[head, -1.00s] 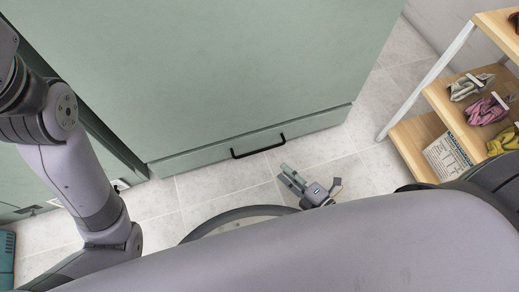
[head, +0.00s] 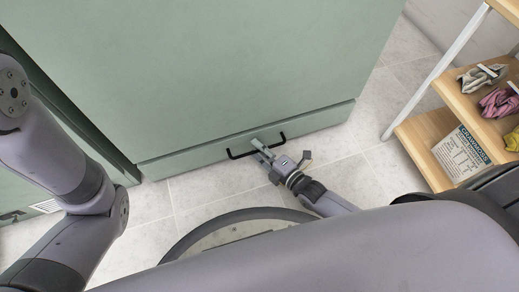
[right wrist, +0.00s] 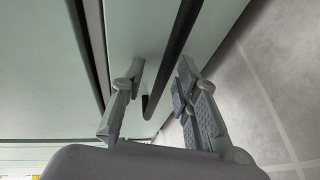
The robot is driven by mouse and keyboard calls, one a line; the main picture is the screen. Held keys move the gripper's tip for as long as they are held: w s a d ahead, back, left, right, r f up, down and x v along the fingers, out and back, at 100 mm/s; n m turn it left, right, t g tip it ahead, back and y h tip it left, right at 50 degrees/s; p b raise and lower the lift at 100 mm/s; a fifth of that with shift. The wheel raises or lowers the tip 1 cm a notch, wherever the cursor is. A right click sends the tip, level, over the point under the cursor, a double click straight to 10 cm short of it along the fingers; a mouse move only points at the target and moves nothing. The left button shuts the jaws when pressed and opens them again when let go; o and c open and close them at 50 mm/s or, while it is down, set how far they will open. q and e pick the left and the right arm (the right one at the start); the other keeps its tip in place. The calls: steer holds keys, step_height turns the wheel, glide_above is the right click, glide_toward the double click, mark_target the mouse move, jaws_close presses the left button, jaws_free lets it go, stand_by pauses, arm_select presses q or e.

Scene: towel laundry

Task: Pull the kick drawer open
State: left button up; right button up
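The kick drawer (head: 190,160) is the low green front at the foot of the tall green cabinet, and it looks shut. Its black bar handle (head: 238,154) shows in the head view, partly covered by my right gripper (head: 262,149). In the right wrist view the handle (right wrist: 178,50) runs between the two fingers of my right gripper (right wrist: 158,100). The fingers are apart, with a gap on each side of the bar. My left arm shows at the left of the head view, but its gripper is out of the picture.
A wooden shelf unit (head: 420,140) with a white post (head: 440,68) stands at the right, holding folded cloths and a printed box (head: 461,154). The tiled floor (head: 200,186) in front of the drawer is clear apart from my own body.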

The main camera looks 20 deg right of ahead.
steer(key=shift+c, duration=0.4)
jaws_close()
stand_by(0.4)
